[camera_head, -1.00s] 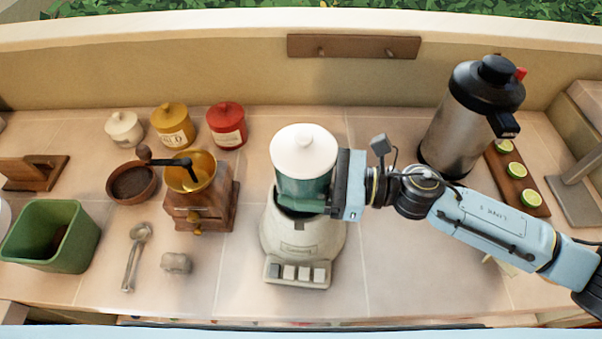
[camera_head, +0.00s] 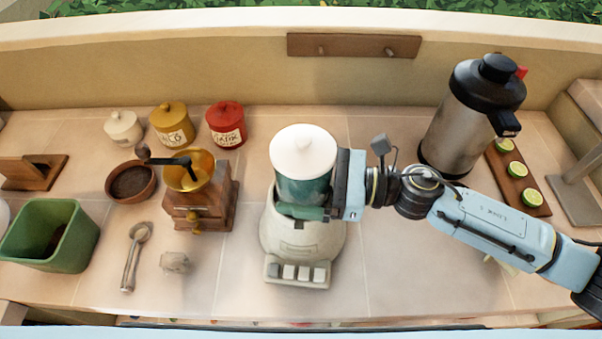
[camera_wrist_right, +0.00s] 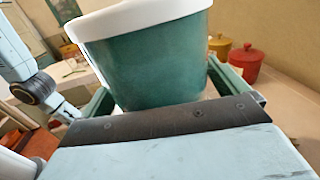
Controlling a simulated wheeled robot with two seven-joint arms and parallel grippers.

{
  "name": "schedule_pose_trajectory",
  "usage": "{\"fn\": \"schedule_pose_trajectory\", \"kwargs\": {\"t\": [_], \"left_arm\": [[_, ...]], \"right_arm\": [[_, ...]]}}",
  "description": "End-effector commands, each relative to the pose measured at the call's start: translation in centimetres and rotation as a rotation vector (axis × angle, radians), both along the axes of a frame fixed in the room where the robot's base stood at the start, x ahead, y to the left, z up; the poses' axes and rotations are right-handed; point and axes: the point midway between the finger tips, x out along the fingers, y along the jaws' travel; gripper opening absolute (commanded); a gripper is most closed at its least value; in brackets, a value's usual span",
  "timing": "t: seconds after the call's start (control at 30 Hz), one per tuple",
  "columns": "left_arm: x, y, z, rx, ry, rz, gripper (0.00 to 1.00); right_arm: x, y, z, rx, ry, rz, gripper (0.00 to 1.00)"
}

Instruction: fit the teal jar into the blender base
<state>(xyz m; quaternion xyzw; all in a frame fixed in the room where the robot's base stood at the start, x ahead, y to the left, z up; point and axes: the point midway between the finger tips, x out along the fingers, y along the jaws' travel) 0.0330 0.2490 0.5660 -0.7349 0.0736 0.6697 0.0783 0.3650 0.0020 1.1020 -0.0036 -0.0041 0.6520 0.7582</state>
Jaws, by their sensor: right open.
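The teal jar (camera_head: 303,190) with a white lid (camera_head: 303,150) stands upright at the blender base (camera_head: 300,238). Its lower end is inside the base's round collar; whether it sits fully down is hidden. My right gripper (camera_head: 308,204) comes in from the right with its jaws open around the jar. One green finger passes along the jar's front just above the collar. In the right wrist view the jar (camera_wrist_right: 145,68) fills the space between the two spread fingers.
A wooden grinder (camera_head: 200,205) stands left of the base, with a metal scoop (camera_head: 133,255) and a small grey object (camera_head: 174,262) nearby. A steel flask (camera_head: 460,125) and a lime board (camera_head: 517,175) are at the right.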

Motion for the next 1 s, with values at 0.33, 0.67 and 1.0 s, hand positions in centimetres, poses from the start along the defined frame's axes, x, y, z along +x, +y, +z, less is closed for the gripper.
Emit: {"fn": "schedule_pose_trajectory", "kwargs": {"t": [0.33,0.67,1.0], "left_arm": [[0.0,0.0,-0.2,0.0,0.0,0.0,0.76],[0.0,0.1,-2.5,0.001,0.001,0.0,0.76],[0.0,0.0,-4.2,0.0,0.001,0.0,0.76]], "right_arm": [[-0.2,-0.6,-0.6,-0.007,0.007,-0.001,0.98],[-1.1,-6.9,-0.8,-0.007,0.005,-0.004,0.98],[-1.9,-12.5,-0.3,-0.002,0.001,-0.001,0.98]]}}
